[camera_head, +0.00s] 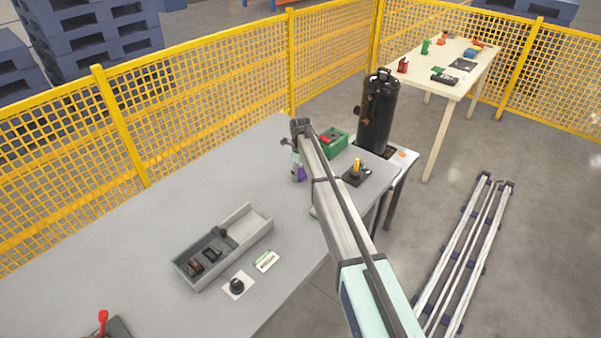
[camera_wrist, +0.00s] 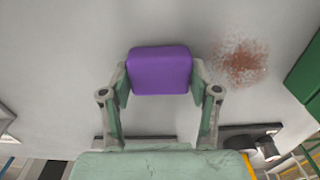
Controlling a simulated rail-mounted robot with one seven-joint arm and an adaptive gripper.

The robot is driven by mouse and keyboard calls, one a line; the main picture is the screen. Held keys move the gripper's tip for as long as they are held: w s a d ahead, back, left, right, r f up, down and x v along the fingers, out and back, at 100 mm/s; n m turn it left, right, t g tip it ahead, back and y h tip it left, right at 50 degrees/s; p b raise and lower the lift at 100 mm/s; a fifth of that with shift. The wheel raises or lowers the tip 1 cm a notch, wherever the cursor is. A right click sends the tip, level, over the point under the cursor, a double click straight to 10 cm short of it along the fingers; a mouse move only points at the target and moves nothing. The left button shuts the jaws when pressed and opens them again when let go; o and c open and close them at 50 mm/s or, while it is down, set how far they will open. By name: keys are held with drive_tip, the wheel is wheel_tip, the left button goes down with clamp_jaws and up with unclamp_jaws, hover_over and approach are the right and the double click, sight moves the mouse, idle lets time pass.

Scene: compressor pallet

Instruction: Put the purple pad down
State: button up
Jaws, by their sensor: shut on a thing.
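The purple pad (camera_wrist: 160,70) is a small block with rounded corners, held between the two fingers of my gripper (camera_wrist: 160,82) in the wrist view. My gripper is shut on it, with one finger against each side. In the head view the pad (camera_head: 301,174) shows as a small purple patch below my gripper (camera_head: 298,166), over the far right part of the grey table (camera_head: 130,255). My arm hides part of this area. I cannot tell whether the pad touches the tabletop.
A reddish-brown speckled patch (camera_wrist: 242,62) lies on the surface right of the pad. A green bin (camera_head: 334,143) and a black base with a yellow part (camera_head: 356,172) stand nearby. A grey tray (camera_head: 262,222) is nearer; a black tank (camera_head: 379,112) stands beyond the table.

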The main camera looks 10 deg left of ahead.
sight(300, 172)
drive_tip(key=o, duration=1.1)
wheel_tip(300, 172, up, 12)
drive_tip(key=b, duration=0.4)
drive_tip(key=shift+r, duration=0.15)
drive_tip(key=shift+r, duration=0.1)
